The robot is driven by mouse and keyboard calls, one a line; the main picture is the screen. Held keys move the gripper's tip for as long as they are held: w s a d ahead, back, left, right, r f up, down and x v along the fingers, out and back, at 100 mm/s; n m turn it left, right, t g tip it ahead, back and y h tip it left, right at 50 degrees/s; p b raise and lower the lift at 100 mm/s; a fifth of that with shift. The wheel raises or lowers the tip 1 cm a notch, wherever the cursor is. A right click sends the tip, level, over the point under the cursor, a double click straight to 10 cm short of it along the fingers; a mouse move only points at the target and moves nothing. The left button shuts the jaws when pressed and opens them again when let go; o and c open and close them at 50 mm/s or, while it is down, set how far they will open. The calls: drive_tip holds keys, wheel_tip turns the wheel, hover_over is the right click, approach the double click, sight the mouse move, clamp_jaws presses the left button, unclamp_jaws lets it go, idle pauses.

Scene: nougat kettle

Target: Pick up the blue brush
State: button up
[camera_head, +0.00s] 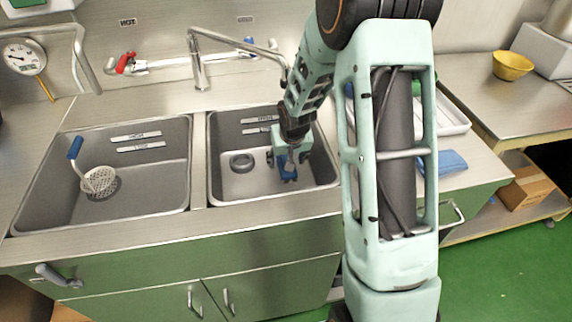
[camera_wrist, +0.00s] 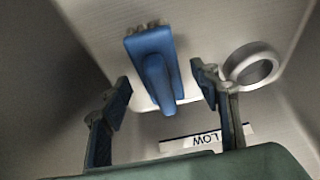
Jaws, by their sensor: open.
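The blue brush (camera_wrist: 153,62) lies on the floor of the right sink basin, its raised handle toward the wrist camera and pale bristles showing at its far edge. In the head view the blue brush (camera_head: 289,172) shows just below my gripper (camera_head: 284,160), partly hidden by it. My gripper (camera_wrist: 166,95) is open in the wrist view, with one finger at the left and one at the right. The brush is between and beyond the fingers, and I see no contact. The right sink basin (camera_head: 235,190) surrounds my gripper.
A grey ring (camera_wrist: 252,66) lies on the basin floor right of the brush in the wrist view. The left basin (camera_head: 140,205) holds a blue-handled strainer (camera_head: 100,181). A faucet (camera_head: 199,68) stands behind the basins. A blue cloth (camera_head: 452,161) lies on the right counter.

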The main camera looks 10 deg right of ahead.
drive_tip(key=shift+x, duration=0.9)
drive_tip(key=shift+r, duration=0.1)
drive_tip(key=c, duration=1.5)
drive_tip(key=shift+o, duration=0.2)
drive_tip(key=shift+r, duration=0.1)
